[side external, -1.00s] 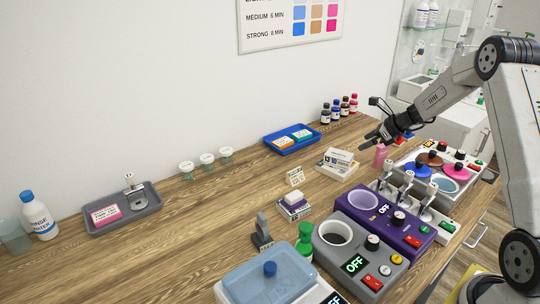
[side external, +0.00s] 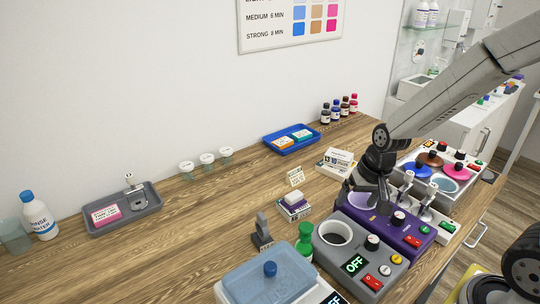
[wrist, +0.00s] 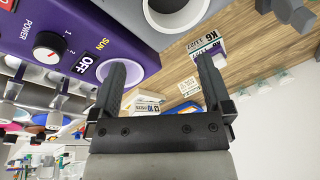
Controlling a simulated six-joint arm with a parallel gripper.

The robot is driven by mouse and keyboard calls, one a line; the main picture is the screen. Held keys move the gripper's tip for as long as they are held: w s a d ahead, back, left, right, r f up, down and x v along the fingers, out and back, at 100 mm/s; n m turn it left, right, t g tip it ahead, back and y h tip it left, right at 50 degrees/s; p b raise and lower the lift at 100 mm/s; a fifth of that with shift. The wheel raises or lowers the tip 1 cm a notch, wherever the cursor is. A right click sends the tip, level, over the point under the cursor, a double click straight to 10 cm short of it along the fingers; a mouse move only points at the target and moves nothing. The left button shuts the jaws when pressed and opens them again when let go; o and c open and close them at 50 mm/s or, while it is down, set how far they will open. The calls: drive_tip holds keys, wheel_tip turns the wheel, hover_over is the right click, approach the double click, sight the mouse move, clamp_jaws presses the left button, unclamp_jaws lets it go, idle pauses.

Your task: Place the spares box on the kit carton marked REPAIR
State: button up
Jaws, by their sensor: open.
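My gripper (side external: 370,206) is open and points down over the purple warmer's left side. Its two fingers (wrist: 163,78) are apart in the wrist view with nothing held between them. Left of it, a small pale box (side external: 294,197) lies on a white carton (side external: 290,213) with dark lettering. The wrist view shows lettered cartons there (wrist: 206,42). Farther back, another white box (side external: 340,154) lies on a carton (side external: 333,170); this stack also shows between the fingers (wrist: 145,105). The print is too small to read, so I cannot tell which is the spares box or the REPAIR carton.
A small card (side external: 296,177) stands behind the near stack. The purple warmer (side external: 408,233), a grey warmer (side external: 330,257) and a green-capped bottle (side external: 305,240) crowd the front. A blue tray (side external: 270,145) lies behind. The wood between the stacks and the grey tray (side external: 152,207) is clear.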

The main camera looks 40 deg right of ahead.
drive_tip(key=s+a+n, duration=0.1)
drive_tip(key=n, duration=0.1)
drive_tip(key=s+a+n, duration=0.1)
drive_tip(key=s+n, duration=0.1)
drive_tip(key=s+a+n, duration=0.1)
drive_tip(key=s+n, duration=0.1)
drive_tip(key=shift+f+h, duration=0.1)
drive_tip(key=shift+h, duration=0.3)
